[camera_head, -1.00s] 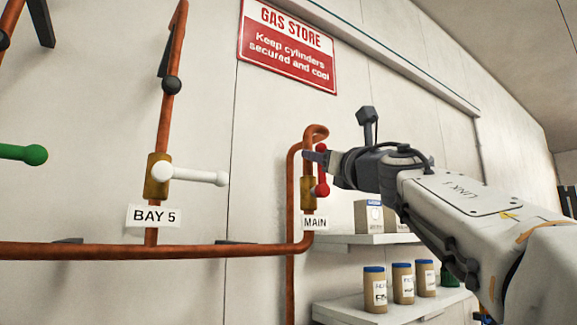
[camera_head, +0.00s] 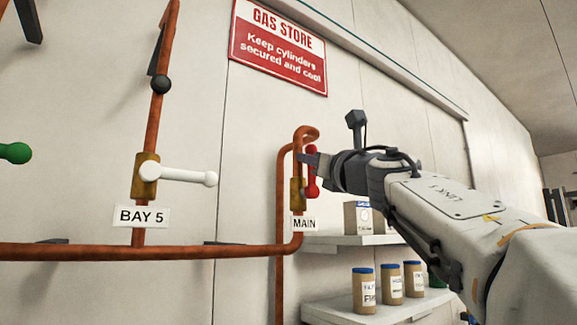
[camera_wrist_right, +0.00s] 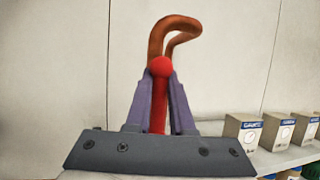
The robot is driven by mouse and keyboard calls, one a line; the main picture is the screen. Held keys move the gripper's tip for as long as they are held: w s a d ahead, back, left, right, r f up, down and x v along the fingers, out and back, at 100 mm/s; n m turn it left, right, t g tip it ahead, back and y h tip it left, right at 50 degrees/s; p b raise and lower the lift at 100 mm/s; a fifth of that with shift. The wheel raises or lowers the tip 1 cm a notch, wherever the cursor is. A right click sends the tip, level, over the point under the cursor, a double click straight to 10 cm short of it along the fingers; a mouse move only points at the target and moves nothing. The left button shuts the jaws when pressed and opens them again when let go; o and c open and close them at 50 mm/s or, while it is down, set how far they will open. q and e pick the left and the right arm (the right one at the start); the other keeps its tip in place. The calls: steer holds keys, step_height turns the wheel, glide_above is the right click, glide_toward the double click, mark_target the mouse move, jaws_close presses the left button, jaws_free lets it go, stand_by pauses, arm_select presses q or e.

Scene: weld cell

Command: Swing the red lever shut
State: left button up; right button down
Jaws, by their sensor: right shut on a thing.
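The red lever (camera_head: 312,172) is on the brass valve (camera_head: 298,194) above the MAIN label (camera_head: 304,223). It stands upright beside the vertical copper pipe, its ball end at the top. My right gripper (camera_head: 309,159) reaches in from the right and is shut on the lever. In the right wrist view the red lever (camera_wrist_right: 158,112) runs between the two purple-grey fingers (camera_wrist_right: 159,105), with its ball showing above their tips. The lever's lower part is hidden there by the gripper body. My left gripper is not in view.
A copper pipe (camera_head: 120,252) runs along the wall. Shelves (camera_head: 345,240) with boxes and jars stand below my right arm.

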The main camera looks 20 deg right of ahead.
steer(key=shift+s+r, duration=0.25)
steer(key=shift+r, duration=0.15)
stand_by(0.3)
steer(key=shift+s+a+f+n+y+b, duration=0.1)
steer(key=shift+a+f+n+y+b, duration=0.1)
steer(key=shift+n+b, duration=0.2)
steer(key=shift+a+f+n+y+b, duration=0.1)
steer(key=shift+n+y+b, duration=0.1)
steer(key=shift+n+b, duration=0.2)
steer(key=s+a+f+n+g+y+b, duration=0.1)
steer(key=a+f+n+g+y+b, duration=0.2)
steer(key=n, duration=0.9)
steer(key=s+a+f+n+g+y+b, duration=0.1)
steer(key=a+f+n+g+y+b, duration=0.2)
steer(key=n, duration=0.9)
steer(key=shift+f+g+y+b, duration=0.45)
steer(key=shift+g+y, duration=0.35)
steer(key=shift+y, duration=0.8)
steer(key=c, duration=0.8)
jaws_free()
steer(key=shift+d, duration=0.1)
